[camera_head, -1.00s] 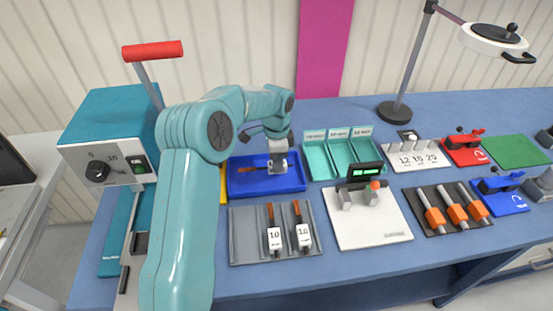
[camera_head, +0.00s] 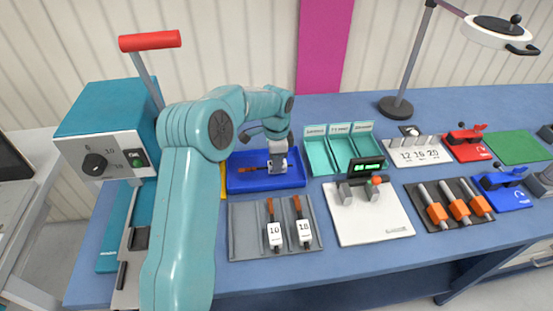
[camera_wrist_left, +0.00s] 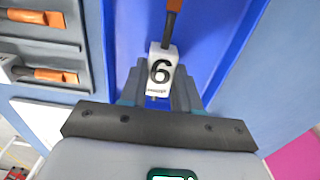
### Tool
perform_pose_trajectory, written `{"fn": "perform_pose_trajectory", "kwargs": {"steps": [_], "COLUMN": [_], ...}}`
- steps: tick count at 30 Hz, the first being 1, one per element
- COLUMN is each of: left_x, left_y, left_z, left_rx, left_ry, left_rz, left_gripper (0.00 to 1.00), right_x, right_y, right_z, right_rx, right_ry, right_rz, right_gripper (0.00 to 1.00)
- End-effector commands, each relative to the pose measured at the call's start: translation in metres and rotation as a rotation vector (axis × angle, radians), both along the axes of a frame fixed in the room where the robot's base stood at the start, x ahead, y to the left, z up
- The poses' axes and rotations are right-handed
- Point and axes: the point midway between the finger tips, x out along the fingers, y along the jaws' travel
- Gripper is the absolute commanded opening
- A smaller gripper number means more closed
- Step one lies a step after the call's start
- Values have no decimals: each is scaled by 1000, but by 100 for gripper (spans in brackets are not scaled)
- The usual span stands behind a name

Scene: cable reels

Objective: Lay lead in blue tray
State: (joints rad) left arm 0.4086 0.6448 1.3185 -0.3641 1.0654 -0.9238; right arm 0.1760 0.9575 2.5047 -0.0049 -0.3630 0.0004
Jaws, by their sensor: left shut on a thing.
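The blue tray (camera_head: 265,183) lies on the blue bench, left of the middle in the head view, and its floor also fills the upper middle of the left wrist view (camera_wrist_left: 228,40). My left gripper (camera_head: 278,163) is low over the tray. It is shut on the lead's white block marked 6 (camera_wrist_left: 160,72). The lead's brown-orange shaft (camera_wrist_left: 174,8) runs away from the block over the tray floor and shows to the left of the gripper in the head view. I cannot tell if the lead touches the floor. My right gripper is not in view.
A grey rack (camera_head: 243,232) with two leads marked 10 and 18 stands in front of the tray. A teal machine (camera_head: 108,130) with a red-handled lever stands at left.

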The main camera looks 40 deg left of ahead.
Motion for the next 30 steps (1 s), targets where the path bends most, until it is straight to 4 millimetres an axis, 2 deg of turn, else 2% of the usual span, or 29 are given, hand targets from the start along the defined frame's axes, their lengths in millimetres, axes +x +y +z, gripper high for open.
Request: {"fn": "perform_pose_trajectory", "kwargs": {"steps": [10,11,13,14,24,26,30], "left_x": [0,0,0,0,0,1,1], "left_y": [0,0,0,0,0,0,0], "left_z": [-5,-5,-5,-5,-1,5,34], "left_rx": [0,0,0,0,0,1,2], "left_ry": [0,0,0,0,0,-1,-5], "left_rz": [0,0,0,0,0,0,1], "left_gripper": [0,35,57,61,61,61,61], "right_x": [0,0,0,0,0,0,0], "right_y": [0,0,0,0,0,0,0], "right_z": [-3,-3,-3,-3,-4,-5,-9], "right_rx": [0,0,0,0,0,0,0], "right_ry": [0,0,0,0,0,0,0], "right_rz": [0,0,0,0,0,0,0], "right_gripper": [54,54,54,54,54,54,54]}}
